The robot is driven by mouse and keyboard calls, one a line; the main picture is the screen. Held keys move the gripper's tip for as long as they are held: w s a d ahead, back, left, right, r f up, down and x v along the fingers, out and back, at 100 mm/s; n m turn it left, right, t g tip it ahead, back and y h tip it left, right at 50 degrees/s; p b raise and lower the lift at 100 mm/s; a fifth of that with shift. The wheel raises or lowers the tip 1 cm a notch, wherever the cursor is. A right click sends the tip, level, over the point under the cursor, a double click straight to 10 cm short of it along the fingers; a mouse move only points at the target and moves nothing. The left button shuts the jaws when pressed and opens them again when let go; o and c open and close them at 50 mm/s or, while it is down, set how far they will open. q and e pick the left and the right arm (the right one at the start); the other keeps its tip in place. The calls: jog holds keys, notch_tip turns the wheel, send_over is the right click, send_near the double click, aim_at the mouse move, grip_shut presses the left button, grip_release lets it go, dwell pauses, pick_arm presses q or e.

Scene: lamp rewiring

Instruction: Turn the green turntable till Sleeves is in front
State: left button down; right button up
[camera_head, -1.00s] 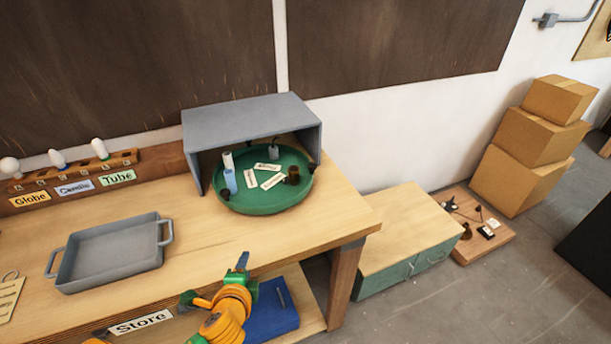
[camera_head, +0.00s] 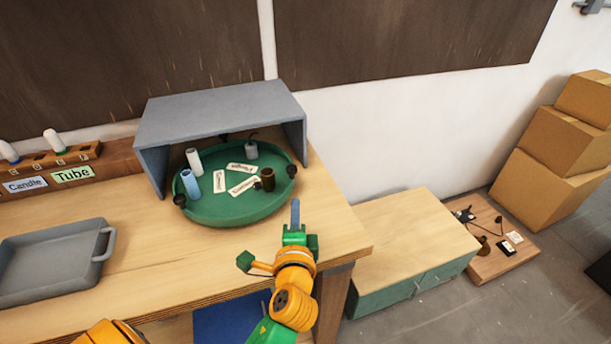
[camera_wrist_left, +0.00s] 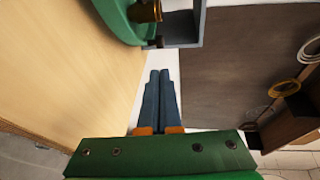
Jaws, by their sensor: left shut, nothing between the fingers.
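The green turntable (camera_head: 225,211) sits on the wooden bench, its back part under a grey hood (camera_head: 215,112). It bears white label cards, whose words are too small to read surely, with a white cylinder (camera_head: 194,161), a blue cylinder (camera_head: 190,184), a brown cup-like part (camera_head: 267,179) and a grey part (camera_head: 251,150). Dark knobs (camera_head: 291,171) stand at its rim. My left gripper (camera_head: 295,212) is shut and empty, at the right front of the turntable and apart from it. In the left wrist view, the turntable's edge (camera_wrist_left: 118,18) shows at the top. My right gripper is not visible.
A grey tray (camera_head: 50,270) lies on the bench at left. Bulbs stand in a rack (camera_head: 50,160) behind Candle and Tube labels. A green cabinet (camera_head: 415,285) stands right of the bench, with cardboard boxes (camera_head: 555,145) beyond. Bare bench lies in front of the turntable.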

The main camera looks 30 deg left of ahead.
aim_at(292, 172)
pick_arm(q)
jog(key=x, duration=0.7)
jog(key=a+p+x, duration=0.1)
jog(key=x, duration=0.3)
jog(key=shift+s+d+r, duration=0.1)
jog(key=shift+s+r, duration=0.05)
jog(key=shift+s, duration=0.15)
jog(key=shift+w+a, duration=0.3)
jog(key=shift+a, duration=0.05)
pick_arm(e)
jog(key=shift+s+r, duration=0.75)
pick_arm(q)
jog(key=shift+w, duration=0.1)
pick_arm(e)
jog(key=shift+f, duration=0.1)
